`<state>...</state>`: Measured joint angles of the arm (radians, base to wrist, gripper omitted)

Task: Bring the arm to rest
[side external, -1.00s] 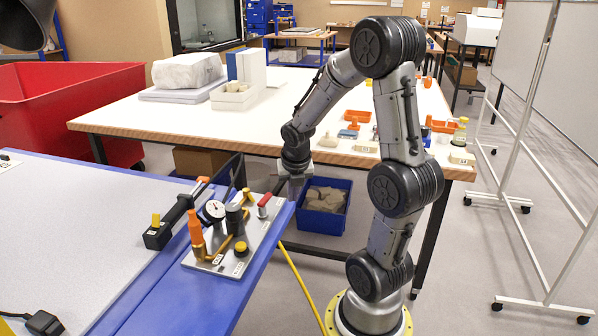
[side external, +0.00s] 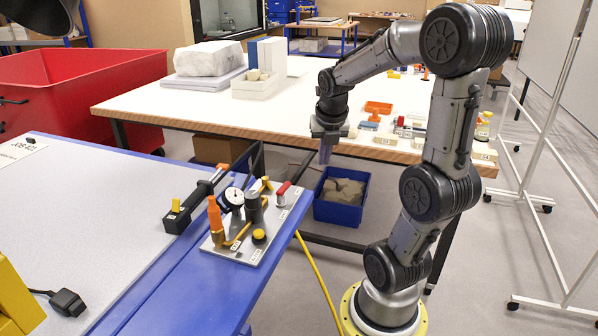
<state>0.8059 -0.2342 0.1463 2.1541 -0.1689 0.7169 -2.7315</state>
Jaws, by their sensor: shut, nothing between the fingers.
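My gripper (side external: 325,154) is at the end of my bent arm, pointing down. It is shut with nothing held. It hangs in the gap between the blue-edged bench and the white-topped table, above and beside the blue bin. The metal fixture plate (side external: 243,244) with a gauge, an orange-handled part and a red-handled clamp lies on the blue bench edge (side external: 215,268), left of and below my gripper. My gripper is apart from the plate.
The white table (side external: 190,108) behind carries a plaster block (side external: 208,57), a white box (side external: 256,86) and small orange trays (side external: 378,107). A blue bin (side external: 340,212) with brown lumps stands below. A red cart (side external: 85,90) is at left and a whiteboard stand (side external: 530,140) at right.

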